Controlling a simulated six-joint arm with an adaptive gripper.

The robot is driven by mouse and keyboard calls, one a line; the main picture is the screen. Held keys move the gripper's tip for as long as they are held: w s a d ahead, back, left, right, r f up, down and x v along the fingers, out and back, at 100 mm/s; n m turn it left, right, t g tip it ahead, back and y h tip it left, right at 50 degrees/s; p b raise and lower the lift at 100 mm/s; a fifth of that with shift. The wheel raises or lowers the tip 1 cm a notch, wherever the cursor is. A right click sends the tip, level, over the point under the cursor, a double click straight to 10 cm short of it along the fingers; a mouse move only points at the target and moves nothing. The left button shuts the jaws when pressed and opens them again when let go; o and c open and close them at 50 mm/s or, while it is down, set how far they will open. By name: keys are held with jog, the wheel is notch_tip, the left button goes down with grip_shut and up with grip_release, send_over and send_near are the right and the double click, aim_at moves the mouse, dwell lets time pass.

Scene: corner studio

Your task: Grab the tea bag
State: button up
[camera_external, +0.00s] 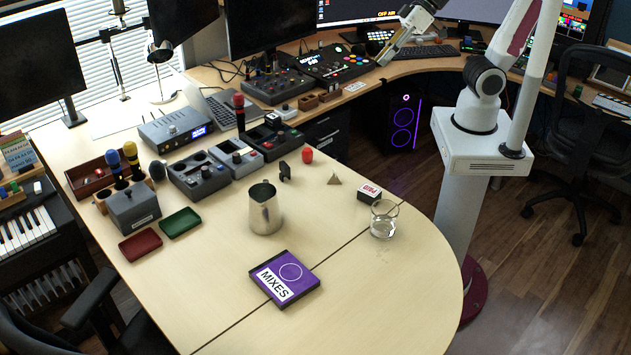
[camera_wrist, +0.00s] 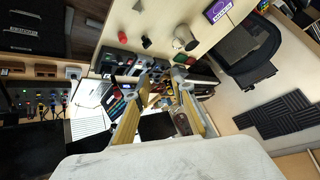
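A small grey-beige pyramid tea bag (camera_external: 334,180) stands on the light wood table in the external view, left of a small dark box and clear of other things. It seems to be the small grey triangle (camera_wrist: 137,5) at the top edge of the wrist view. My gripper (camera_external: 383,60) is far from it, raised near the back desk at the top of the external view. In the wrist view my gripper (camera_wrist: 160,82) has its two yellowish fingers apart, with nothing held between them.
A glass of water (camera_external: 383,220) and a dark box (camera_external: 369,193) stand right of the tea bag. A metal pitcher (camera_external: 265,212), a black holder (camera_external: 285,172) and a red cap (camera_external: 307,155) stand left. A purple MIXES case (camera_external: 285,278) lies in front. The right front table is clear.

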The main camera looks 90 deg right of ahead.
jog(key=w+a+r+m+t, duration=0.1)
jog(key=w+a, duration=0.3)
jog(key=w, duration=0.4)
jog(key=w+a+m+t, duration=0.2)
jog(key=w+a, duration=0.3)
jog(key=w, duration=0.2)
jog(key=w+a+f+m+t+h, duration=0.1)
jog(key=w+a+f+m+h, duration=0.15)
jog(key=w+f, duration=0.5)
jog(key=s+d+f+m+g+h, duration=0.1)
jog(key=s+f+m+h, duration=0.2)
jog(key=f, duration=0.6)
jog(key=f+m+g+h, duration=0.2)
jog(key=f+h, duration=0.4)
jog(key=f, duration=0.3)
jog(key=s+d+f+m+g+h, duration=0.1)
jog(key=s+f+h, duration=0.2)
jog(key=s, duration=0.4)
jog(key=shift+d+f+g, duration=0.4)
jog(key=shift+f, duration=0.3)
jog(key=shift+f, duration=1.75)
